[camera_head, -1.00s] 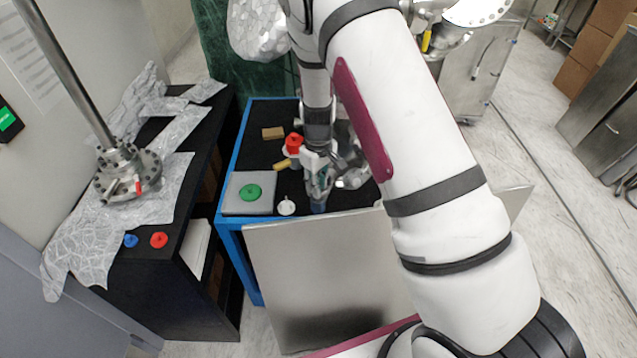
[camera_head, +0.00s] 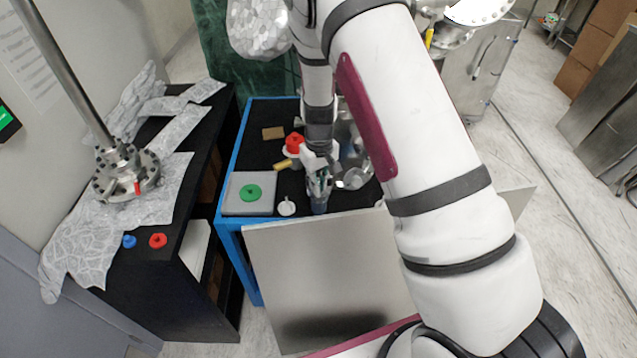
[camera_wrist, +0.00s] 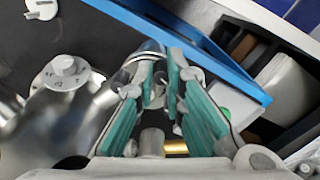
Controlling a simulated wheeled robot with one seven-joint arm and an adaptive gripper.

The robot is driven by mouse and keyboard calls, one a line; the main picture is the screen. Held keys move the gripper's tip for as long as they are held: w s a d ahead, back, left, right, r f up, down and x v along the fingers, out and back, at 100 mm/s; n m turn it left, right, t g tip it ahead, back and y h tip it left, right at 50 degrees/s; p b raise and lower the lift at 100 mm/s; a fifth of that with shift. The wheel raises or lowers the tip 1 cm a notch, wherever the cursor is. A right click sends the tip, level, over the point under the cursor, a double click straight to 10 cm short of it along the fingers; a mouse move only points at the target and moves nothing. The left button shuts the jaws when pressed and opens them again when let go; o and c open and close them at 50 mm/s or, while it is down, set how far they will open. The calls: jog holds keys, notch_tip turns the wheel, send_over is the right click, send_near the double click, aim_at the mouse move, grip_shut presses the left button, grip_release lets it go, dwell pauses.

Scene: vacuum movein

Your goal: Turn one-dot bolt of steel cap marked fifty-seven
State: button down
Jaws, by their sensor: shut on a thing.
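My gripper (camera_head: 319,190) points down over the front part of the blue-framed table. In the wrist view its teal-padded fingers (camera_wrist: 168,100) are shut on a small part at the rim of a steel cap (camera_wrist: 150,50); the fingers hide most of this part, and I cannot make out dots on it.
On the table (camera_head: 232,180) are a grey plate with a green disc (camera_head: 251,192), a white knob (camera_head: 286,208), a red-topped item (camera_head: 294,143) and a yellow piece (camera_head: 282,165). A metal panel (camera_head: 320,270) leans at the front. A black shelf (camera_head: 150,290) stands left.

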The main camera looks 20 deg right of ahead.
jog(key=shift+a+m+b, duration=0.1)
jog(key=shift+m+b, duration=0.25)
jog(key=shift+m, duration=1.85)
jog(key=c, duration=1.9)
grip_release()
jog(key=shift+r, duration=0.1)
notch_tip(320, 180, up, 12)
jog(key=shift+f, duration=0.1)
